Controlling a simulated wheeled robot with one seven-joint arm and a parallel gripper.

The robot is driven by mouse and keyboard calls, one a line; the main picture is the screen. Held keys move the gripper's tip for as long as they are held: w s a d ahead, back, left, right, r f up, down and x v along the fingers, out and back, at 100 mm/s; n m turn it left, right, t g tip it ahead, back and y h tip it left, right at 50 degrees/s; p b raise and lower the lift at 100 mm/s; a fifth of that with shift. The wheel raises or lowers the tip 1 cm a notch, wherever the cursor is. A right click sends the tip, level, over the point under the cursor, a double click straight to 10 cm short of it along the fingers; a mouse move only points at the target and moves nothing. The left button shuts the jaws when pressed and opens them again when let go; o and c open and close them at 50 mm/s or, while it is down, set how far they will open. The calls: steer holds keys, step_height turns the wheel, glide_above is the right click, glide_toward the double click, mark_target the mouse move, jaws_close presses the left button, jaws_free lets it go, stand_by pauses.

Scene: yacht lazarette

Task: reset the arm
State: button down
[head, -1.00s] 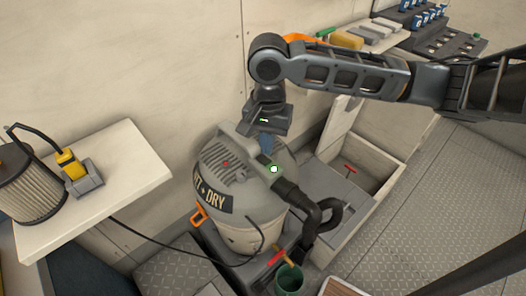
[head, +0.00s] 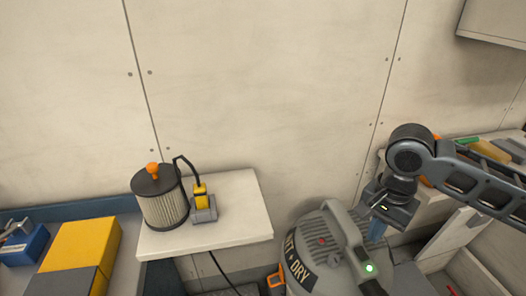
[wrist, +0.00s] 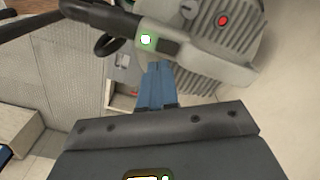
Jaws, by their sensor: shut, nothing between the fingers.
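My arm reaches in from the right in the head view and bends downward at its wrist. My gripper (head: 377,232) hangs just above the grey wet-dry vacuum (head: 330,232), near its top handle. In the wrist view my gripper's blue fingers (wrist: 157,88) are together with nothing between them. The vacuum's ribbed grey top (wrist: 222,40) lies beyond them, with a red button and a lit white-green button. Whether the fingertips touch the vacuum cannot be told.
A white shelf (head: 245,213) on the left holds a pleated filter (head: 162,205) and a yellow plug (head: 200,195) in a grey holder. Yellow boxes (head: 85,245) stand at far left. An open-topped bin (head: 445,250) is right of the vacuum.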

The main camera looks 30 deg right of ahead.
steer(key=w+a+r+n+t+y, duration=0.1)
steer(key=w+a+r+t, duration=0.1)
steer(key=w+a, duration=0.2)
steer(key=w+a+r+n+t+y, duration=0.1)
steer(key=w+a, duration=0.3)
steer(key=a, duration=0.5)
steer(key=w+a+r+n+t+y, duration=0.1)
steer(key=w+a+r+t+y, duration=0.2)
steer(key=a, duration=0.3)
steer(key=shift+w+a+r+n, duration=0.15)
steer(key=shift+w+r+n, duration=0.25)
steer(key=shift+w, duration=0.4)
steer(key=w+a+r+t+y, duration=0.2)
steer(key=a+r+t+y, duration=0.2)
steer(key=a+r+t, duration=0.7)
steer(key=s+d+f+g+h, duration=0.1)
steer(key=s+f+h, duration=0.3)
steer(key=s+f, duration=0.45)
steer(key=s+d+f+h, duration=0.1)
steer(key=s+f+h, duration=0.35)
steer(key=s, duration=0.65)
steer(key=s+d+n, duration=0.4)
steer(key=s+n, duration=0.1)
steer(key=s, duration=0.4)
steer(key=s+d+n+g, duration=0.1)
steer(key=s+d+n, duration=0.4)
steer(key=s, duration=0.4)
steer(key=shift+s+d+n, duration=0.2)
steer(key=shift+s+n, duration=0.15)
steer(key=shift+n, duration=0.35)
